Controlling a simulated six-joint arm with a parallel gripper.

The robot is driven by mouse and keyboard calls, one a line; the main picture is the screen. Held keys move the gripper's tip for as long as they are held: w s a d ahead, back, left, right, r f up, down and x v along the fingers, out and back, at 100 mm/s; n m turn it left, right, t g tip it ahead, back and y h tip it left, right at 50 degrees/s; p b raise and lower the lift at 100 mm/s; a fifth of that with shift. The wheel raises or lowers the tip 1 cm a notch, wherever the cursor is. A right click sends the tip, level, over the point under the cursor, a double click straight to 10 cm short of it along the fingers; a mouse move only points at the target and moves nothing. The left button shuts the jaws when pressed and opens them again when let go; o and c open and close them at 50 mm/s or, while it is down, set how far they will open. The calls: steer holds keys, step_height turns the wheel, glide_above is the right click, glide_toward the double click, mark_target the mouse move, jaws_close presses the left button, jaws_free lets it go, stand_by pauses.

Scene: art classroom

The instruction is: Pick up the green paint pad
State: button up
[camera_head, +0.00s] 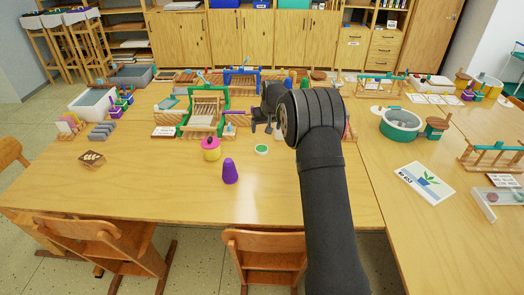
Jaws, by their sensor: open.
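The green paint pad (262,150) is a small round white dish with a green top. It lies flat on the wooden table (290,195). My gripper (267,129) is open, and its fingers point down. In the picture it appears just above and beyond the pad, apart from it. I see nothing between its fingers. Its exact height over the table is hard to tell, and my dark arm hides part of the table to the right.
A stamp block (92,159) lies at the left. The table front is mostly clear. Chairs (265,258) stand at the near edge.

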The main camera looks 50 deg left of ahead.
mark_target(262, 148)
steer(key=x, duration=1.7)
steer(key=shift+a, duration=0.1)
steer(key=c, duration=1.1)
steer(key=shift+r, duration=0.1)
